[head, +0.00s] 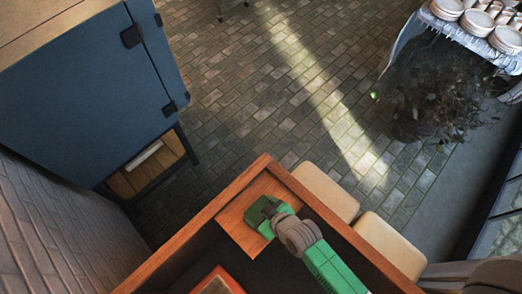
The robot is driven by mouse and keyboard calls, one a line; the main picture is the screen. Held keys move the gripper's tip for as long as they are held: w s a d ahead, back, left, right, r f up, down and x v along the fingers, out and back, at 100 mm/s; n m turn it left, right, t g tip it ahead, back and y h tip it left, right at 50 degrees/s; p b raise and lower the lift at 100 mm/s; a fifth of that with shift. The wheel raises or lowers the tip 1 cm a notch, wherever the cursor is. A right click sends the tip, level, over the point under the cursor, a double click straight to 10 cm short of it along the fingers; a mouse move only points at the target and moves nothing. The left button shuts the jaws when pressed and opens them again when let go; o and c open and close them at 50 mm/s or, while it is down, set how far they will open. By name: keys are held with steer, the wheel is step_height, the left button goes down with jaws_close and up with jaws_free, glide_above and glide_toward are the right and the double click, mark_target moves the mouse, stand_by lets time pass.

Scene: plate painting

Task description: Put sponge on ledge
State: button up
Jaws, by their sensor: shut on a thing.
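My gripper (262,212) is the green end of the arm, seen from above in the head view. It is over the brown wooden ledge (237,222) in the corner of the wood-rimmed table. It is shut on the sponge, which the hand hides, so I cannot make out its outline. I cannot tell whether the sponge touches the ledge or hangs above it. The ledge shows bare wood around my gripper.
An orange-framed item (218,283) lies at the bottom edge. Two cream stools (325,190) stand against the table's right outer side. A dark blue cabinet (85,90) stands at upper left. A shelf with stacked plates (505,40) is far right. The brick floor between is open.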

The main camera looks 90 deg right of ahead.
steer(key=o, duration=0.9)
steer(key=shift+r, duration=0.15)
steer(key=v, duration=1.2)
